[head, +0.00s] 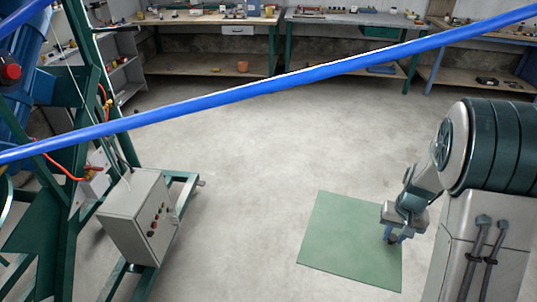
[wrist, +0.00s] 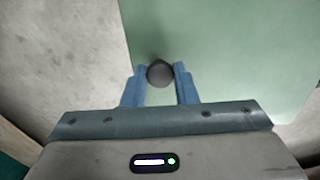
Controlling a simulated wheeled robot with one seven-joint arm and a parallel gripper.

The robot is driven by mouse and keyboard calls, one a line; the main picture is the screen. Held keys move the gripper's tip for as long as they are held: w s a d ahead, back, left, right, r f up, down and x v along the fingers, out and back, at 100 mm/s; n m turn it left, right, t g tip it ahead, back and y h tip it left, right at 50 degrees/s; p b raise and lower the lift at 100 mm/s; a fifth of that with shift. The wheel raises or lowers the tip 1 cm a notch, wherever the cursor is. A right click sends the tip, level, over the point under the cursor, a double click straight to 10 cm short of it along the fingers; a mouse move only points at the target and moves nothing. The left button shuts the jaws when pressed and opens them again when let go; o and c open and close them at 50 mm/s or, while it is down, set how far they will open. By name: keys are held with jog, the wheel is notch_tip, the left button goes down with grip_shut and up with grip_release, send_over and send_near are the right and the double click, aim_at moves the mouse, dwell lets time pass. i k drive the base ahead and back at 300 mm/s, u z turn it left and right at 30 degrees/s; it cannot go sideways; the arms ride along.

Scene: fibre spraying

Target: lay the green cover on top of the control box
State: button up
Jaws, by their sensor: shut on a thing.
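The green cover (head: 345,238) is a flat, thin square panel at the lower right of the head view. It also fills the upper right of the wrist view (wrist: 240,50). My gripper (head: 392,237) is over the cover's right part. In the wrist view, my gripper (wrist: 160,85) has its blue fingers closed on a round dark knob (wrist: 160,73) on the cover. I cannot tell whether the cover lies on the floor or is slightly above it. The control box (head: 135,215) is a light grey box with several buttons on its front, at the lower left; its top looks bare.
The control box sits on a green frame (head: 185,200) of a machine with orange cables. A long blue bar (head: 300,78) crosses the head view. Workbenches (head: 205,62) line the back wall. The concrete floor (head: 240,160) between box and cover is clear.

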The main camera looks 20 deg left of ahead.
aim_at(136, 191)
jog(key=u, duration=0.2)
jog(key=i, duration=1.3)
jog(key=u, duration=1.35)
jog(key=i, duration=0.6)
jog(key=u, duration=0.7)
